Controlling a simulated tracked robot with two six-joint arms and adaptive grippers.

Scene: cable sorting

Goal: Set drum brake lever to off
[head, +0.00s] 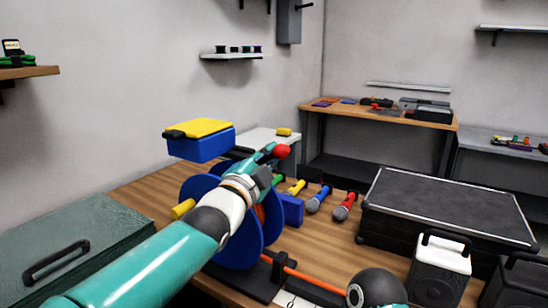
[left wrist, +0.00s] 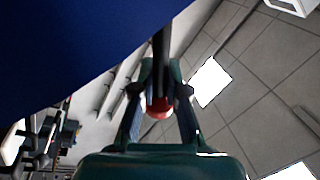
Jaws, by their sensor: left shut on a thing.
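The drum (head: 196,190) is a blue-flanged reel standing on a dark base on the wooden bench. Its brake lever ends in a red knob (head: 283,151), high beside the drum. My left gripper (head: 268,155) is at the lever, reaching across in front of the drum and hiding part of it. In the left wrist view the two fingers are closed on the dark lever bar, with the red knob (left wrist: 158,108) between them. A blue drum flange (left wrist: 70,40) fills the upper left there. The off marking cannot be made out. My right gripper is not seen.
On the bench (head: 130,193), several coloured microphones (head: 344,207) lie right of the drum. An orange cable (head: 310,278) runs across the front. A blue box with a yellow lid (head: 202,142) is behind the drum. A black case (head: 445,208) and a speaker (head: 440,262) stand right.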

